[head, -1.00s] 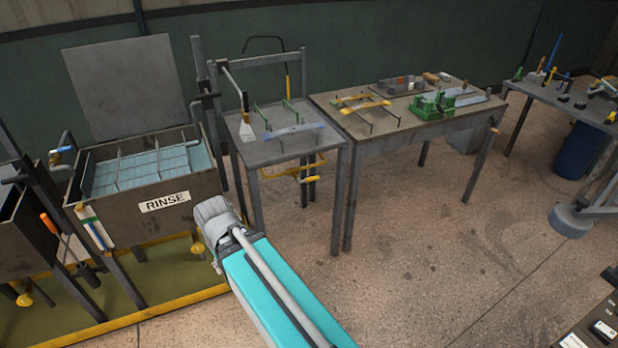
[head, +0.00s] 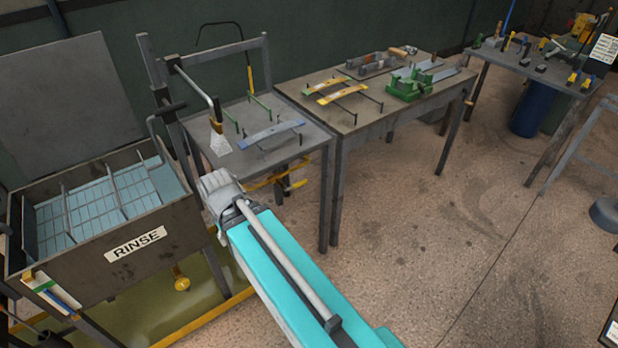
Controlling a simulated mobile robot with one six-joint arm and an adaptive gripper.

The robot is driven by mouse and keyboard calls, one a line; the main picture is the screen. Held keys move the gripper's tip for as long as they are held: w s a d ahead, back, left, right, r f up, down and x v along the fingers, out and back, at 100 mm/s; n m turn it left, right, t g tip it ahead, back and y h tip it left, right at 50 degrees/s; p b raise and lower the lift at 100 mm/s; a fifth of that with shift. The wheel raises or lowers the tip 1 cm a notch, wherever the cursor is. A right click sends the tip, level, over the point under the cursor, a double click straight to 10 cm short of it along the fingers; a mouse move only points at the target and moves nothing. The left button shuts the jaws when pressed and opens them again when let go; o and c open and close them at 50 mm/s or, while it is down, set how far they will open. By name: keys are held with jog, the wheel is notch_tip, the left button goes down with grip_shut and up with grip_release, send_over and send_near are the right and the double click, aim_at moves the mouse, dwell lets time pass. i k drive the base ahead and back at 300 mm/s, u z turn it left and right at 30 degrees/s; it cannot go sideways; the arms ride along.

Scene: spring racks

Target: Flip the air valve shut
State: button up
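A yellow handle (head: 298,184) shows beside yellow tubing under the grey drying table (head: 245,158), just right of my arm's far end. It may be the air valve; it is too small to tell its setting. A nozzle with a wide pale tip (head: 219,138) hangs from a pipe over the left side of that table. My teal arm reaches up from the bottom toward the table, and its grey end overlaps the table's front left.
The rinse tank (head: 135,246) stands at the left, inside a yellow-edged floor tray (head: 170,335). A brown bench (head: 345,115) with racks and green fixtures adjoins the grey table. Another bench (head: 530,70) and a blue drum (head: 530,108) stand far right. The floor (head: 430,240) at right is open.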

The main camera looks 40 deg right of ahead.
aim_at(304, 180)
jog(key=z, duration=0.45)
jog(key=i, duration=0.85)
jog(key=z, duration=1.05)
jog(key=k, duration=0.7)
jog(key=u, duration=0.3)
